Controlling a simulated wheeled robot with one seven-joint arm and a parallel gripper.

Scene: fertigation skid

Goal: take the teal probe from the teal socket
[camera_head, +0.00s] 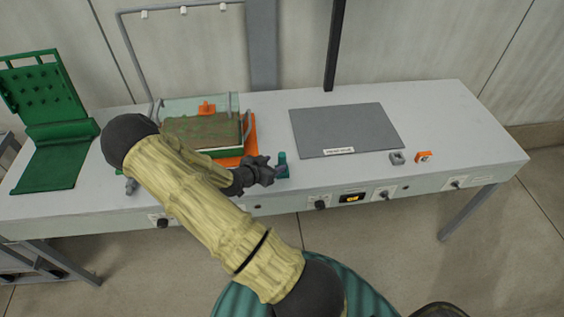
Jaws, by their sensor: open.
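The teal probe (282,159) stands upright near the front edge of the grey bench. Its lower end is at the teal socket (283,171), a small block on the bench top. My gripper (273,170) is open and dark, just left of the probe and socket. Its fingers point toward them and overlap the socket's left side in the picture. I cannot tell whether the fingers touch the probe.
An orange tray (251,132) with a brown-topped green board lies behind my gripper. A green rack (55,170) stands at the far left. A grey mat (345,128) lies right of centre. A small grey block (397,158) and an orange block (423,156) sit near the front edge.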

